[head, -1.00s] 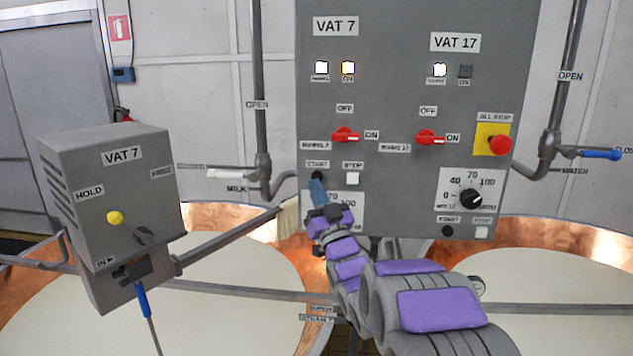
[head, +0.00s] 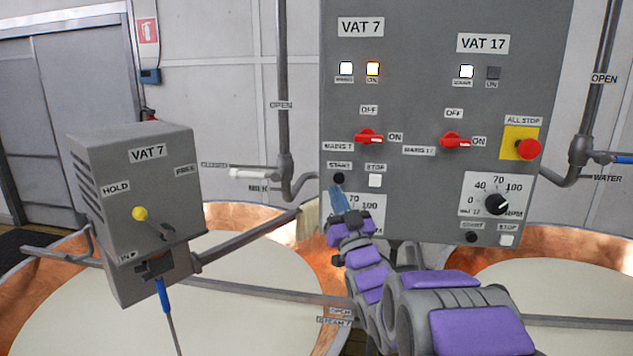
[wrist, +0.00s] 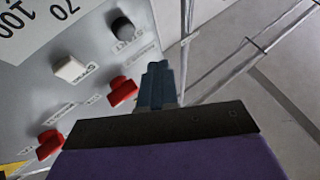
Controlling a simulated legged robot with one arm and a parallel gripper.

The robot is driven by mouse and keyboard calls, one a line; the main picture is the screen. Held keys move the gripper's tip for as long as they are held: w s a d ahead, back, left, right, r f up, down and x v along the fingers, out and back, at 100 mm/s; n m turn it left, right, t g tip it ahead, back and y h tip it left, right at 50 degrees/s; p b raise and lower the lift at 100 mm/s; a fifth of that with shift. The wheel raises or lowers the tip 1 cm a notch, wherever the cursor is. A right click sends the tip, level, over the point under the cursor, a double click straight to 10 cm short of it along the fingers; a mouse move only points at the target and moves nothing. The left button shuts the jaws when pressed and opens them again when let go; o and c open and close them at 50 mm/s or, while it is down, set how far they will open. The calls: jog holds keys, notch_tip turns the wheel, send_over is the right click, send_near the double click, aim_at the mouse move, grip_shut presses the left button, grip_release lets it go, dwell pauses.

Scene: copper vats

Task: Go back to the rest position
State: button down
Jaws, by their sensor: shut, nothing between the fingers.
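My gripper (head: 338,198) has blue fingers, closed together and empty. In the head view it is in front of the grey control panel (head: 410,90), just below the black start button (head: 339,178) of vat 7 and over part of that vat's dial plate (head: 366,206). In the wrist view the closed fingers (wrist: 157,84) point past the panel's edge, with the black start button (wrist: 123,28) and the white stop button (wrist: 70,68) to their left. I cannot tell whether the fingertips touch the panel.
A grey vat 7 box (head: 135,200) with a yellow knob and a blue-handled rod stands at left. Copper vats (head: 40,300) of pale liquid lie below, with pipes across them. An all-stop button (head: 528,149) and red switches (head: 369,137) are on the panel.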

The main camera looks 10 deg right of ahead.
jog(key=s+d+f+m+g+h+b, duration=0.1)
jog(key=s+f+g+h, duration=0.2)
jog(key=s+f+g, duration=0.55)
jog(key=s+d+f+m+g+h, duration=0.25)
jog(key=s+f+g, duration=0.35)
jog(key=s+f, duration=0.45)
jog(key=s+a+f+g, duration=0.1)
jog(key=s+f+g, duration=0.2)
jog(key=s, duration=0.7)
jog(key=s+a+f+g+b, duration=0.1)
jog(key=s+g, duration=0.3)
jog(key=s, duration=0.7)
jog(key=s+a+f+g, duration=0.1)
jog(key=s+f+g, duration=0.3)
jog(key=s, duration=0.6)
jog(key=shift+s+a+f+n, duration=0.3)
jog(key=shift+s+a+n, duration=0.05)
jog(key=shift+n, duration=0.1)
